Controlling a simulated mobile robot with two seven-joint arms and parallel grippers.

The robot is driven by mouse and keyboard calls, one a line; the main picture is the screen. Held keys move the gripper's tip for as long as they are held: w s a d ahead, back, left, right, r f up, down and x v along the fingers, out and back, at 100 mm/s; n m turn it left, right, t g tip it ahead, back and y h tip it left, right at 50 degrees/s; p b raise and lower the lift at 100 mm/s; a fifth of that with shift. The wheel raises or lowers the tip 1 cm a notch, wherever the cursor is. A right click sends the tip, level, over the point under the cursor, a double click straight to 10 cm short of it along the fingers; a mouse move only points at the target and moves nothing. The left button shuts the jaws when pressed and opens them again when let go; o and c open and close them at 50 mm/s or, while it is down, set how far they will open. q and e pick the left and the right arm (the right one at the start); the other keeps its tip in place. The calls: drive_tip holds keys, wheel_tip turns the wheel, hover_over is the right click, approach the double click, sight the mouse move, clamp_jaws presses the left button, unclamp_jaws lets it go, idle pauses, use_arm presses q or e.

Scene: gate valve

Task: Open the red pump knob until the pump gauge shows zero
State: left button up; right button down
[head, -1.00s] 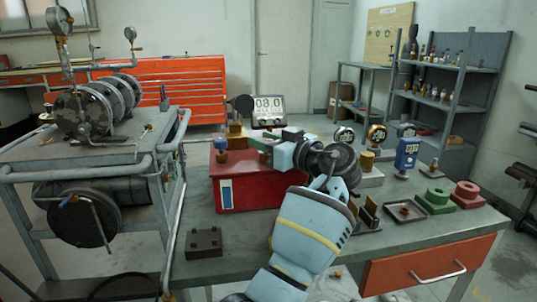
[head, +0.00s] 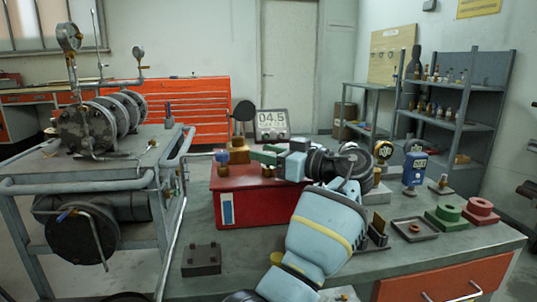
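The red pump (head: 262,205) is a red box with a blue and white label on the bench, with brass fittings (head: 239,152) on its top left. The red knob does not show clearly; the gripper and wrist cover that part of the pump's top. I cannot tell whether the fingers are closed around it. My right gripper is not in view.
A dark grey block (head: 201,260) lies front left on the bench. A blue meter (head: 414,168), a tray (head: 413,230), a green ring block (head: 446,216) and a red ring block (head: 480,210) stand at right. A pipe-railed cart (head: 80,187) stands left.

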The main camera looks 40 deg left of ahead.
use_arm(q)
drive_tip(key=o, duration=0.3)
drive_tip(key=shift+w+d, duration=0.25)
drive_tip(key=shift+d, duration=1.7)
drive_tip(key=shift+w+d, duration=0.2)
drive_tip(key=shift+d, duration=1.7)
